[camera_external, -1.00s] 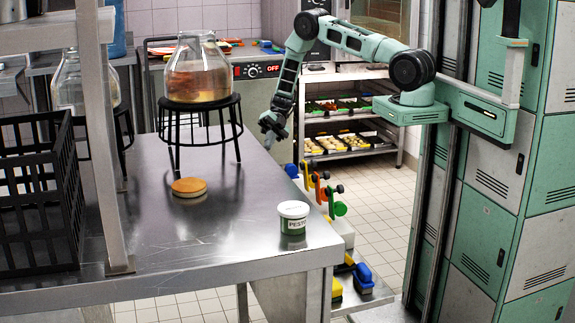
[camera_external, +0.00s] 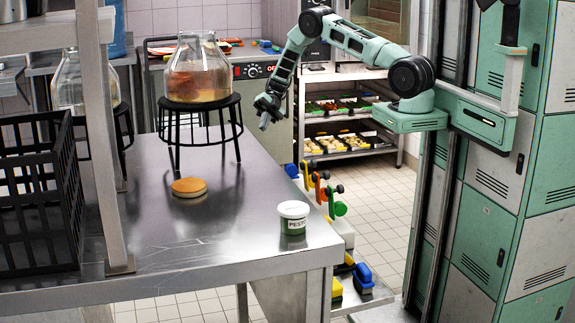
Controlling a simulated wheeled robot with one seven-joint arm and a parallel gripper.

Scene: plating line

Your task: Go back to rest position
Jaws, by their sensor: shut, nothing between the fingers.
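My gripper (camera_external: 264,122) hangs at the end of my bent arm, above the right edge of the steel table (camera_external: 150,235). It is shut and holds nothing. It is apart from the glass jar on the black stand, to its right. The fingers are small in this view.
A glass jar (camera_external: 197,75) with amber liquid stands on a black round stand (camera_external: 240,135). A round tan-topped disc (camera_external: 189,187) and a pesto tub (camera_external: 293,217) are on the table. A black crate (camera_external: 40,205) stands at left. Coloured-handled items (camera_external: 325,190) line the table's right side.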

